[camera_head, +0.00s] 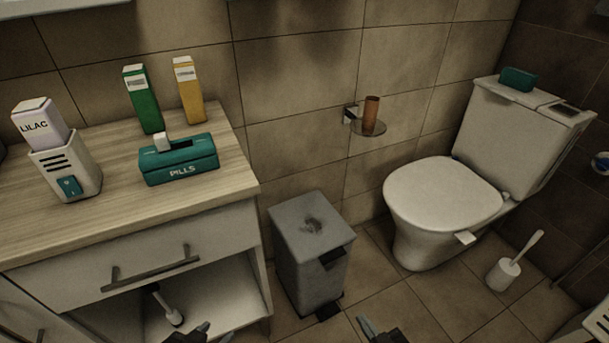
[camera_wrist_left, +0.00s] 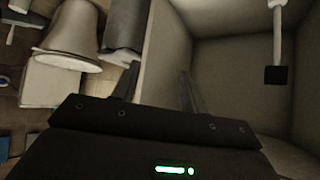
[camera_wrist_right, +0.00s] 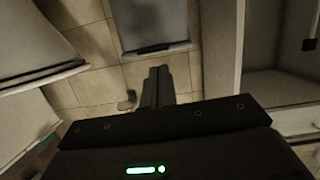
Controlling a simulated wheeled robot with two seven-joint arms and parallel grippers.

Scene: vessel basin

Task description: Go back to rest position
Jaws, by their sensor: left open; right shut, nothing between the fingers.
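My left gripper (camera_head: 207,332) shows at the bottom edge of the head view, in front of the open lower shelf of the vanity cabinet. In the left wrist view its two fingers (camera_wrist_left: 158,82) stand apart with nothing between them. My right gripper (camera_head: 367,326) shows at the bottom edge of the head view, over the floor to the right of the bin. In the right wrist view its fingers (camera_wrist_right: 157,72) are together and hold nothing. Most of both arms is out of the head view.
The vanity cabinet (camera_head: 200,230) bears a lilac dispenser (camera_head: 42,125), a teal pills box (camera_head: 180,160), and green (camera_head: 142,98) and yellow (camera_head: 188,90) boxes. A brush (camera_head: 168,306) is on its open shelf. A bin (camera_head: 312,250), toilet (camera_head: 440,200) and toilet brush (camera_head: 505,272) stand right.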

